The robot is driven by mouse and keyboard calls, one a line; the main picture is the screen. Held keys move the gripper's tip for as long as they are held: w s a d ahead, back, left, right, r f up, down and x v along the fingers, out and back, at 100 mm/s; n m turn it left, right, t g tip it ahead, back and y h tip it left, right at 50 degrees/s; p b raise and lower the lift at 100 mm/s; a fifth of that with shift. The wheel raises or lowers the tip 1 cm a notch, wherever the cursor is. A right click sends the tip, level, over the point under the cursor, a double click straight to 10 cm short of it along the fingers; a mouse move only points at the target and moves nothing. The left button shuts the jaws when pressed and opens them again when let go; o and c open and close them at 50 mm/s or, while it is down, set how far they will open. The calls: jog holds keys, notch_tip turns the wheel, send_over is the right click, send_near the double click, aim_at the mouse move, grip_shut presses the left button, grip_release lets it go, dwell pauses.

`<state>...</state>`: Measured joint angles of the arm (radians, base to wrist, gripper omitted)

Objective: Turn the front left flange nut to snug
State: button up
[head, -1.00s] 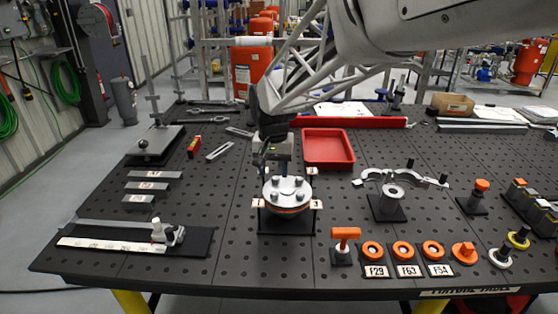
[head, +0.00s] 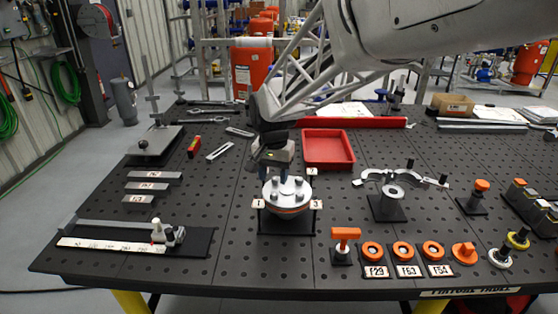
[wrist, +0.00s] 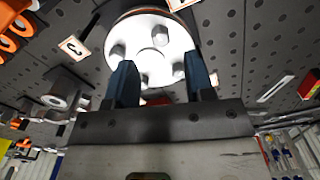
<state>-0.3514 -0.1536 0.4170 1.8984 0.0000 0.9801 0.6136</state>
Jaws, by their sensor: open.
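The round grey flange (head: 287,191) sits on a dark stand near the table's front middle, with an orange layer beneath its top disc. Several nuts or bolt heads stand on it; the front left one (head: 275,197) is in plain view in the head view. My gripper (head: 274,173) is over the flange's back left part, tilted. In the wrist view my gripper (wrist: 160,72) is open, its two dark blue fingers apart at the edge of the flange disc (wrist: 150,45). A nut (wrist: 179,69) shows between the fingers. I cannot tell whether a finger touches anything.
White numbered tags stand around the flange. A red tray (head: 328,148) lies behind it. An orange-handled tool (head: 344,235) and orange rings (head: 403,251) are at front right. A clamp (head: 390,180) stands right. A ruler fixture (head: 120,244) lies front left. Perforated table is clear left of the flange.

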aim_at(274, 194)
jog(key=shift+f, duration=3.1)
grip_shut()
